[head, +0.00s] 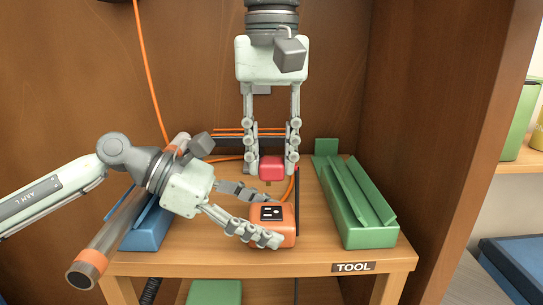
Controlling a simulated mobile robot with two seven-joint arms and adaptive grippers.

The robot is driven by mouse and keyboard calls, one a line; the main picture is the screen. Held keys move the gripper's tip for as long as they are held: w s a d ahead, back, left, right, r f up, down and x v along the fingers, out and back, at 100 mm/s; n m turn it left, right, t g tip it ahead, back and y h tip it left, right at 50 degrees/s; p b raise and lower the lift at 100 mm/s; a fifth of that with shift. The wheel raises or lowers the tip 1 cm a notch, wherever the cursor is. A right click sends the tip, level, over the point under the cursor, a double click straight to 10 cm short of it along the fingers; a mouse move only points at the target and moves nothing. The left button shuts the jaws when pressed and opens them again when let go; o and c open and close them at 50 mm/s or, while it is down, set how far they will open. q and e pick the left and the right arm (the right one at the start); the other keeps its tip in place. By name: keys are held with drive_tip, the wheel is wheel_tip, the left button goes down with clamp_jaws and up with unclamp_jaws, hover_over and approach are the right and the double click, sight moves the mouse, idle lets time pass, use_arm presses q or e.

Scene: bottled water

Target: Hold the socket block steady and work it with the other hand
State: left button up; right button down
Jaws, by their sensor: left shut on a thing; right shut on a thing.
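The socket block (288,232) is orange with a dark panel of light marks on top, and it sits on the small wooden table in the head view. My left gripper (274,219) reaches in from the left and is shut on it, one finger along its far side and one along its near side. My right gripper (271,175) points down from above and is shut on a red block-like piece (271,167). A small tip shows under that piece. It is behind the socket block in the picture; whether they touch I cannot tell.
A green rack (368,237) stands on the right of the wooden table (215,262). A blue holder (147,238) is at the left, with a long grey tube (118,236) with orange ends by it. An orange cable (150,75) hangs behind. A cabinet wall (425,120) bounds the right.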

use_arm(q)
drive_tip(key=o, duration=1.2)
drive_tip(key=shift+c, duration=0.2)
